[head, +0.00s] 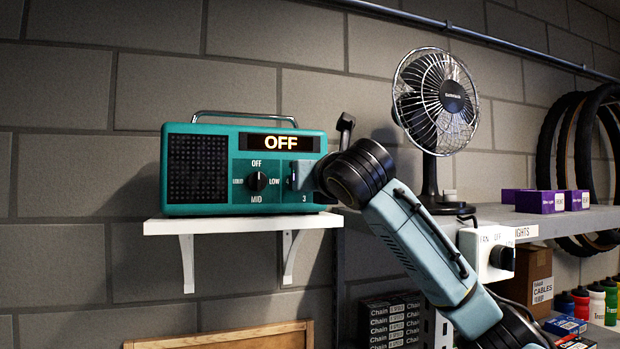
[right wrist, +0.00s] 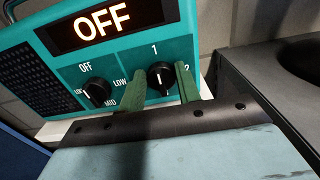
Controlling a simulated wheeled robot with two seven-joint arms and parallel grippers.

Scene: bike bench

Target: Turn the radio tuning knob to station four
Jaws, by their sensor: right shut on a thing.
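The teal radio (head: 220,140) stands on a small white wall shelf, and its display (head: 282,143) reads OFF. Its left knob (head: 257,182) has OFF, LOW and MID labels around it and is uncovered. The right, tuning knob (right wrist: 160,75) shows in the right wrist view, with 1 above it and 2 to its right; a 3 shows below it in the head view. My right gripper (right wrist: 168,82) is shut on the tuning knob, one green finger on each side. In the head view my right gripper (head: 300,177) and wrist hide most of that knob. My left gripper is out of view.
The white shelf (head: 190,226) carries the radio. To the right, a black fan (head: 437,100) stands on a grey shelf behind my right arm, near purple boxes (head: 540,201) and a white switch box (head: 484,256). Tyres (head: 562,140) hang at the far right.

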